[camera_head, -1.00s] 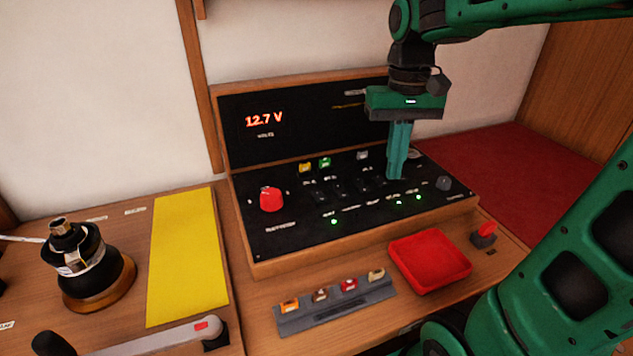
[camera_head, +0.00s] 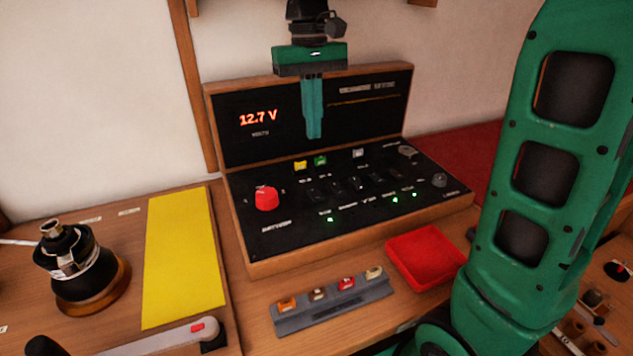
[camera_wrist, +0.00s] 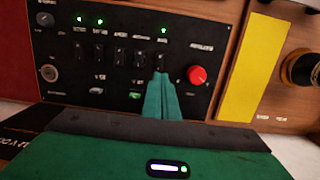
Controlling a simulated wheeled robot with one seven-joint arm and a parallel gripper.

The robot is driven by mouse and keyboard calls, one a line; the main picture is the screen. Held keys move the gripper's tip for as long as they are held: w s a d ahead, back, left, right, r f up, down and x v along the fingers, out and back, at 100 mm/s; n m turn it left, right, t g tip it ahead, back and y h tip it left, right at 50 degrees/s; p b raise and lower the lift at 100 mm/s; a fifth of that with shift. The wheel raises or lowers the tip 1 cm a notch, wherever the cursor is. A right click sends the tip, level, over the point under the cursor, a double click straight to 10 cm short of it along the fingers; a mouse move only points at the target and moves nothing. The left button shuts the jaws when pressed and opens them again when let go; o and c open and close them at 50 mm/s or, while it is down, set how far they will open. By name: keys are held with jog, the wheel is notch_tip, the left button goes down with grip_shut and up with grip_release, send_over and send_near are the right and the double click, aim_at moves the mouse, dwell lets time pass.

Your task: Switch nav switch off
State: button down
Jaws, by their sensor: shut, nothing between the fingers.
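The black switch panel (camera_head: 300,222) sits in a wooden case, with a row of small black rocker switches (camera_head: 355,181) across its middle. The labels are too blurred to tell which one is the nav switch. Green lights glow in front of the leftmost switch (camera_head: 330,219) and of two switches at the right (camera_head: 395,200); the two between show none. My gripper (camera_head: 313,137) is shut and empty, pointing down above the left part of the panel. In the wrist view my fingertips (camera_wrist: 160,76) overlap the lower edge of the end switch (camera_wrist: 160,62) nearest the red knob.
A red knob (camera_head: 266,198) stands on the panel's left, a grey knob (camera_head: 439,180) on its right. The upright display (camera_head: 258,118) reads 12.7 V. In front lie a fuse strip (camera_head: 331,305) and a red tray (camera_head: 402,262). A yellow sheet (camera_head: 184,260) lies left.

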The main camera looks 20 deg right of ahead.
aim_at(317, 196)
jog(key=f, duration=0.4)
jog(key=s+f, duration=0.1)
jog(key=f, duration=0.9)
jog(key=shift+s, duration=0.4)
jog(key=shift+r, duration=0.1)
jog(key=shift+s+f, duration=0.7)
jog(key=shift+w+r, duration=0.1)
jog(key=shift+w, duration=0.2)
jog(key=shift+w+r, duration=0.2)
jog(key=shift+w, duration=0.1)
jog(key=shift+r, duration=0.1)
